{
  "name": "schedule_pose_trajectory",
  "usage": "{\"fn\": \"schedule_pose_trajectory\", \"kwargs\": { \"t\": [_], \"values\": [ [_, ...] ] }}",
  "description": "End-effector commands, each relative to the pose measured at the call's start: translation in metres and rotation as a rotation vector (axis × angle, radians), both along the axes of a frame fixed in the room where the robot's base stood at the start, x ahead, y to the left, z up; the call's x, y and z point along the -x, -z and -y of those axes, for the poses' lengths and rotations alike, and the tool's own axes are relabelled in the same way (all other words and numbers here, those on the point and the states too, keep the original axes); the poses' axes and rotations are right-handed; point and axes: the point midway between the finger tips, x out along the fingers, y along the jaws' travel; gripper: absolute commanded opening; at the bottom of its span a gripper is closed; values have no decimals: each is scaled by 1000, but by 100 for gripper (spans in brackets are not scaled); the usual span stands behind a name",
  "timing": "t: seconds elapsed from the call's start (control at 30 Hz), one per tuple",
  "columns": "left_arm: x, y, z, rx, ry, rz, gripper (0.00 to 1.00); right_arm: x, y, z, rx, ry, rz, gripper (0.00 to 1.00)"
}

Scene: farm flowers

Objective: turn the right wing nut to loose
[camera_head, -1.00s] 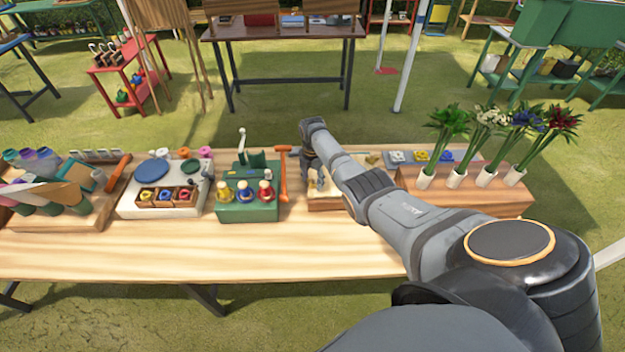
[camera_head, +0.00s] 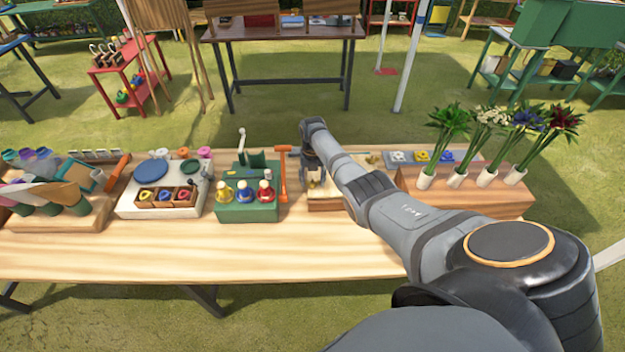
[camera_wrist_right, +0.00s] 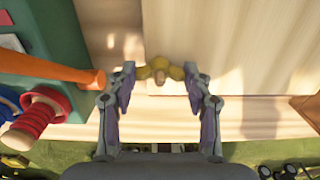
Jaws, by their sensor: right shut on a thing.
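A yellow wing nut (camera_wrist_right: 160,71) sits on a light wooden block (camera_wrist_right: 235,50), seen from above in the right wrist view. My right gripper (camera_wrist_right: 160,78) has its two fingers on either side of the wing nut, with the fingertips against its wings. In the head view my right gripper (camera_head: 316,182) is over the wooden press block (camera_head: 325,203), and my arm hides most of that block. The wing nut cannot be made out in the head view. My left gripper is not in view.
A green stand (camera_head: 247,212) with several coloured knobs and an orange-handled tool (camera_head: 283,177) stand close on the left. A flower holder (camera_head: 470,200) stands on the right. The front of the wooden table (camera_head: 200,255) is clear.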

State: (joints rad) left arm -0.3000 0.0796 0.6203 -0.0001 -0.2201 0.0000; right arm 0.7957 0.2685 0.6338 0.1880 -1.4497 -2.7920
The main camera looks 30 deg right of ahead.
Motion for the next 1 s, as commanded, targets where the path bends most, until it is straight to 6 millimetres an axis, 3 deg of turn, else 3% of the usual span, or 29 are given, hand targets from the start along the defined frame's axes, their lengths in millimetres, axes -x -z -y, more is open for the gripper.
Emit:
{"fn": "schedule_pose_trajectory", "kwargs": {
  "t": [0.57,0.6,0.7,0.77,1.0],
  "values": [
    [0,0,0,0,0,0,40,2,2,-1,-1,-34,-4,19],
    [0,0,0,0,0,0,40,2,2,-1,-1,-34,-4,53],
    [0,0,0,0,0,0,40,1,2,-1,-1,-33,-4,67],
    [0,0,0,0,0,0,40,1,1,0,-1,-33,-3,74],
    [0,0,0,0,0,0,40,0,1,0,-1,-32,-1,74]
  ]
}}
